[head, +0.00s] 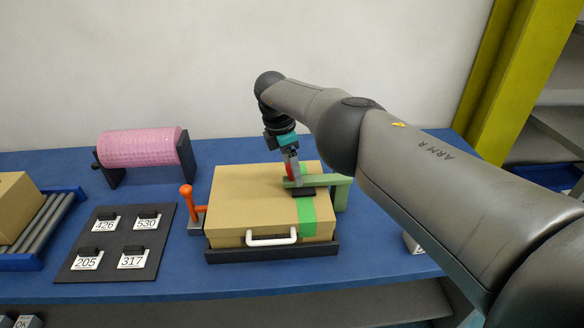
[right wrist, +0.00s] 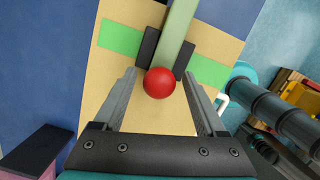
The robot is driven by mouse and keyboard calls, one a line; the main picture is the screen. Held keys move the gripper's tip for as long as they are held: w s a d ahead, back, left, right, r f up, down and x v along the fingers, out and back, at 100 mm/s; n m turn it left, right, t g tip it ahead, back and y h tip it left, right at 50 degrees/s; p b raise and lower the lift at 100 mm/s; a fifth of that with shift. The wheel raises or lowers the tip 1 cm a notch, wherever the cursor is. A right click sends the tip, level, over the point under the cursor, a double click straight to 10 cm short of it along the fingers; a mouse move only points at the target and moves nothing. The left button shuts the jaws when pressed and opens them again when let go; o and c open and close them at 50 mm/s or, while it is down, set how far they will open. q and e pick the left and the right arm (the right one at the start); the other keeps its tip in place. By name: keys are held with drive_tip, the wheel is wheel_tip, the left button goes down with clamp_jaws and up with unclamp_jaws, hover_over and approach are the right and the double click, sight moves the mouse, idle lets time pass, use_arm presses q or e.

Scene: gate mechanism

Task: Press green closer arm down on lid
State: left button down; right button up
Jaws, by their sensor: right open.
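The tan box lid (head: 250,195) has a green stripe (head: 307,213) and a white front handle (head: 271,238). The green closer arm (head: 322,182) reaches from a post at the right over the lid. It carries a dark pad (head: 309,191) near the stripe; I cannot tell whether the pad touches the lid. A red ball knob (right wrist: 159,83) is at the arm's free end. My right gripper (head: 291,176) is over the lid at that end. In the right wrist view its open fingers (right wrist: 158,76) stand either side of the knob, with gaps showing. My left gripper is not in view.
The box sits in a black tray (head: 270,255). An orange-handled lever (head: 187,198) stands at its left. A dark board (head: 110,262) with numbered tags, a pink roller (head: 140,148) and a roller conveyor (head: 45,225) are farther left. Blue table (head: 230,155) is clear behind the box.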

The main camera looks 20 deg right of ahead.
drive_tip(key=shift+r, duration=0.1)
drive_tip(key=shift+r, duration=0.3)
drive_tip(key=r+p, duration=0.1)
drive_tip(key=r, duration=0.1)
drive_tip(key=a+r+p, duration=0.1)
drive_tip(key=r, duration=0.1)
drive_tip(key=shift+w+r, duration=0.15)
drive_tip(key=shift+r, duration=0.05)
wheel_tip(320, 180, up, 10)
drive_tip(key=a, duration=0.2)
drive_tip(key=shift+f, duration=0.1)
